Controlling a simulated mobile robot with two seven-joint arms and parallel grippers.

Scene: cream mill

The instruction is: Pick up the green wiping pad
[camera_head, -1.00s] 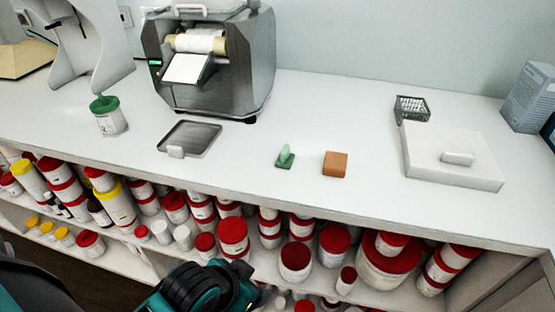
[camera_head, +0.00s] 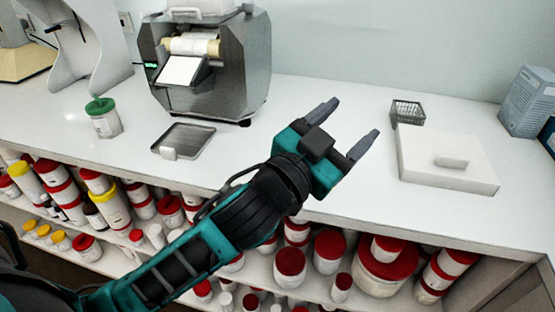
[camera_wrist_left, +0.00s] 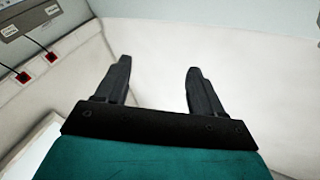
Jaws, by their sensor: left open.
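The green wiping pad does not show in either view now; in the head view my left arm covers the part of the counter where it stood. My left gripper (camera_head: 350,126) is over the middle of the white counter, its two dark fingers apart and nothing between them. In the left wrist view the same gripper (camera_wrist_left: 157,82) shows open and empty, with only pale surfaces beyond its fingers. The orange-brown block that stood beside the pad is hidden too. My right gripper is in neither view.
A grey metal tray (camera_head: 199,137) lies left of my gripper, below a steel machine (camera_head: 245,62). A white jar with a green top (camera_head: 104,119) stands further left. A white lidded box (camera_head: 425,171) and a wire basket (camera_head: 408,109) stand right. Red-lidded jars (camera_head: 331,243) fill the shelf below.

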